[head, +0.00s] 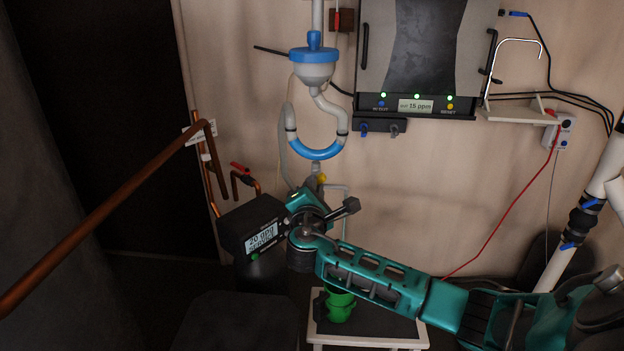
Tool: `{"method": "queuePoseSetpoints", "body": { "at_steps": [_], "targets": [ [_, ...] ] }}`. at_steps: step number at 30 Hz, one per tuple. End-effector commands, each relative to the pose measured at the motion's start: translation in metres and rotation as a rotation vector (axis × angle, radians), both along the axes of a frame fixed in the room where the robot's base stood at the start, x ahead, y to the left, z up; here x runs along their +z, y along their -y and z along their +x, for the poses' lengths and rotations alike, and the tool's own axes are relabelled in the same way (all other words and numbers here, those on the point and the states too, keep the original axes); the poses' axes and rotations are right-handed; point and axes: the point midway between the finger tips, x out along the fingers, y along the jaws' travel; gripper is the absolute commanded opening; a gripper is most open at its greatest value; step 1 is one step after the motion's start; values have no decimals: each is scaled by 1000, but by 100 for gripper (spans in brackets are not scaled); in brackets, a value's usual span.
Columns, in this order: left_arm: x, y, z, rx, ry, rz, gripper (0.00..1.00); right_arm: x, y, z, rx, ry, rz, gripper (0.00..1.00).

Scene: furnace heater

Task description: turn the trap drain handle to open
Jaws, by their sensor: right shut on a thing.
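The U-shaped trap (316,150), white with a blue bend, hangs on the wall below a white and blue funnel cup (314,65). The small yellow trap drain handle (322,178) shows just under the bend. My right arm comes in from the lower right, and its gripper (314,183) is up under the trap, at the handle. It is shut on the handle; the fingertips are small and partly hidden by my wrist, so the handle's angle is not clear. My left gripper is not in view.
A grey heater unit (425,45) with a lit panel is on the wall above right. A dark box with a display (252,226) and copper pipes (215,160) are at left. A green container (340,303) stands on a low white-edged table (372,341) below my arm.

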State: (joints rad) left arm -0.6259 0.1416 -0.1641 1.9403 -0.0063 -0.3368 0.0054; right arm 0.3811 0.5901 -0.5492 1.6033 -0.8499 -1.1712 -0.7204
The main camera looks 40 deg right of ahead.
Motion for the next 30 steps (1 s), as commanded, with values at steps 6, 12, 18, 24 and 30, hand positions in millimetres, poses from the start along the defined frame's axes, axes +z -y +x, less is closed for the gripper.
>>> {"method": "queuePoseSetpoints", "body": {
  "at_steps": [6,12,18,24,30],
  "targets": [
    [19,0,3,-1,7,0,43,3,0,0,-1,-62,-72,0],
    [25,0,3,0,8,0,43,1,0,0,1,-100,-118,0],
    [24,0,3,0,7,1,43,-1,0,0,1,-104,-123,0],
    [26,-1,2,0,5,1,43,0,0,0,1,-128,-151,0],
    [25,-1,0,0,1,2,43,0,0,0,0,-283,-338,0]
  ]
}}
